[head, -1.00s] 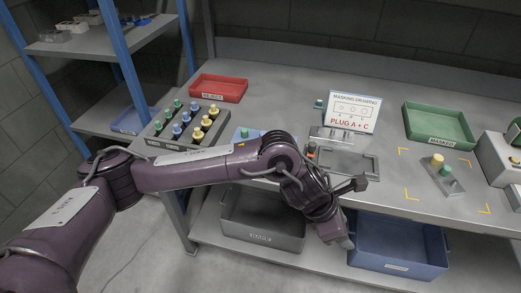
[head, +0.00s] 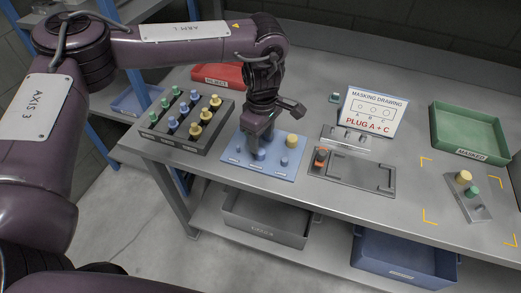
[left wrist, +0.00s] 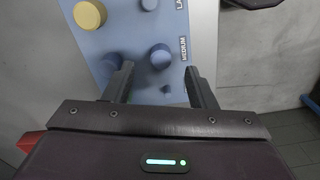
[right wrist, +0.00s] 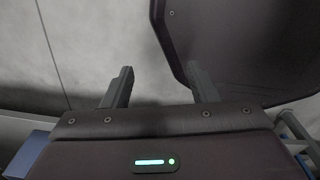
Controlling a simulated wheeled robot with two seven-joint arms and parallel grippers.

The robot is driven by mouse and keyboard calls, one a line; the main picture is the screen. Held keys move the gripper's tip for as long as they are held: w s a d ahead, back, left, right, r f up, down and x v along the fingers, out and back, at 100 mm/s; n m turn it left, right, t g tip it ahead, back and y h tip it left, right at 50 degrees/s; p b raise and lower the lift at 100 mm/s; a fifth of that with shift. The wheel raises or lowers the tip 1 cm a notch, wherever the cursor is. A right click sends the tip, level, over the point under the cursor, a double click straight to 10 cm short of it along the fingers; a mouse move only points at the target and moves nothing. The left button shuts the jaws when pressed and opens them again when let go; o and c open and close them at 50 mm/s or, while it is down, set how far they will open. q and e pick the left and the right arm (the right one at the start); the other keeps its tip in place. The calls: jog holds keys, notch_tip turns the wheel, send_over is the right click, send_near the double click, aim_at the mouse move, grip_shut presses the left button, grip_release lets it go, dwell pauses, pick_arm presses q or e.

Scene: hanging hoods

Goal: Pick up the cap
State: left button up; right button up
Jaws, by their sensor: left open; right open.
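A blue board (head: 235,155) on the table holds a large yellow cap (head: 293,141), a blue cap (head: 260,155) and smaller blue pegs. In the left wrist view the blue cap (left wrist: 160,56) stands by the printed word MEDIUM, with the yellow cap (left wrist: 90,14) up and left of it. My left gripper (head: 257,146) points down over the board, partly hiding it. In its wrist view the left gripper (left wrist: 158,72) is open, with the blue cap just ahead of and between its fingertips. My right gripper (right wrist: 160,70) is open and empty, facing grey floor.
A dark rack (head: 188,150) of green, blue and yellow caps stands left of the board. A grey fixture tray (head: 345,175) lies right, below a masking drawing sign (head: 374,110). A red bin (head: 217,76) and a green bin (head: 468,133) stand farther off.

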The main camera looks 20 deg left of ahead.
aim_at(260, 151)
pick_arm(q)
notch_tip(260, 151, down, 3)
jog(key=shift+s+a+r+p, duration=0.1)
jog(key=shift+a+p, duration=0.05)
jog(key=shift+p, duration=0.4)
jog(key=shift+f, duration=0.9)
jog(key=c, duration=0.8)
jog(key=shift+c, duration=1.2)
pick_arm(e)
jog(key=shift+w+a+r, duration=0.1)
jog(key=shift+w+r, duration=0.65)
jog(key=shift+r, duration=0.1)
